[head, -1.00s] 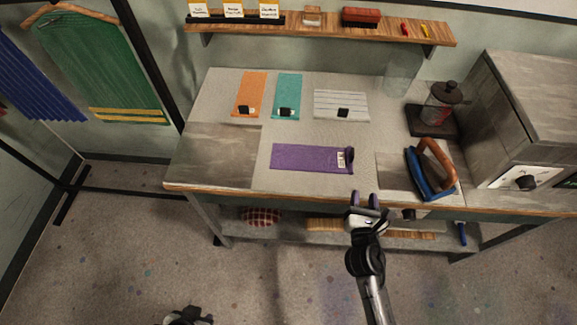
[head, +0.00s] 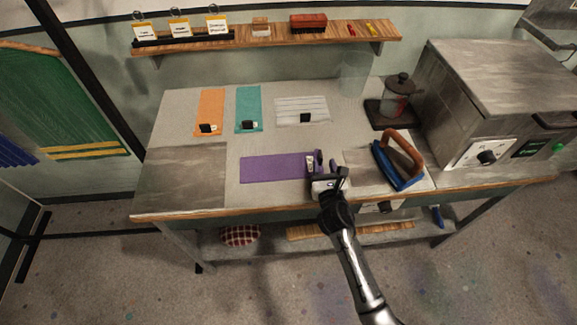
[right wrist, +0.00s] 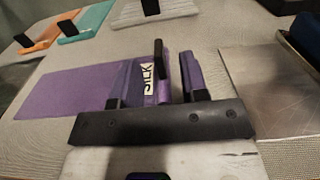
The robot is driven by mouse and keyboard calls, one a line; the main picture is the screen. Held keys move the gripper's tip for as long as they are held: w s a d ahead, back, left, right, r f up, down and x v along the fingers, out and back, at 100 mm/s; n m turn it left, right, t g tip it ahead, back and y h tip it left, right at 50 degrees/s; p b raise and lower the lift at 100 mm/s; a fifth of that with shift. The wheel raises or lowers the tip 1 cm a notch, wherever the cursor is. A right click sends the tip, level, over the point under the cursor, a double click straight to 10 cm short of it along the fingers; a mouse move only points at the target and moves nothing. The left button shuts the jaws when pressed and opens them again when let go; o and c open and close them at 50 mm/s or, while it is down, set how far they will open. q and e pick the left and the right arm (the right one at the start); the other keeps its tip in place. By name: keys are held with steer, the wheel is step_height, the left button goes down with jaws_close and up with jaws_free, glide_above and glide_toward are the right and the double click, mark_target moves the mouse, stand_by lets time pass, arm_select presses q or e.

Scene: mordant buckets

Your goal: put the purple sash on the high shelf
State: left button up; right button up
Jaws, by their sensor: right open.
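The purple sash (head: 275,167) lies flat on the table, with a white SILK label and an upright black tab at its right end. It also shows in the right wrist view (right wrist: 75,88). My right gripper (head: 327,164) is open at that right end, low over the table. In the right wrist view the fingers (right wrist: 162,75) stand near the label and tab; whether they touch is unclear. The wooden high shelf (head: 270,37) runs along the wall above the table. My left gripper is not in view.
An orange sash (head: 210,108), a teal sash (head: 249,105) and a pale striped cloth (head: 301,109) lie behind. A blue iron (head: 398,172) stands to the right. The shelf bears cards (head: 180,28) and a red block (head: 309,22), with bare wood between several items.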

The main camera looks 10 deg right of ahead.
mark_target(322, 159)
steer(key=shift+w+b, duration=0.35)
steer(key=shift+w, duration=1.65)
steer(key=shift+c, duration=0.4)
jaws_close()
